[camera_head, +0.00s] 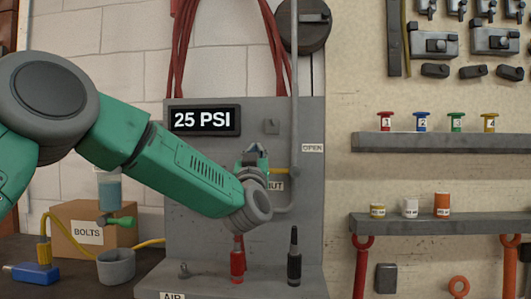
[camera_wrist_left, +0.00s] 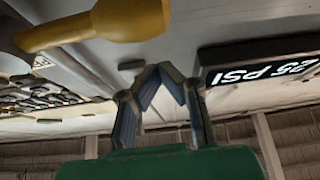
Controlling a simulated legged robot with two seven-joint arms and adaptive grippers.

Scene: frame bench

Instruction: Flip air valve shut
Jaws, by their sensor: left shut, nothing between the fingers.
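The air valve's yellow handle (camera_head: 281,170) sits on the grey vertical pipe of the panel in the head view. It points left from the pipe, and its left part is hidden behind my left gripper. The OPEN label (camera_head: 312,148) is right of the pipe; the SHUT label (camera_head: 276,186) is lower left, partly covered by my wrist. My left gripper (camera_head: 256,150) is shut and empty, pointing up in front of the panel. In the left wrist view the yellow handle (camera_wrist_left: 110,24) lies just beyond and left of the gripper's fingertips (camera_wrist_left: 160,70), apparently apart from them.
A 25 PSI display (camera_head: 203,120) is on the grey panel (camera_head: 205,235). A red plug (camera_head: 237,262) and a black plug (camera_head: 294,262) stand at the panel's foot. A BOLTS box (camera_head: 88,230) and grey cup (camera_head: 116,267) are at left. Shelves (camera_head: 440,143) are at right.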

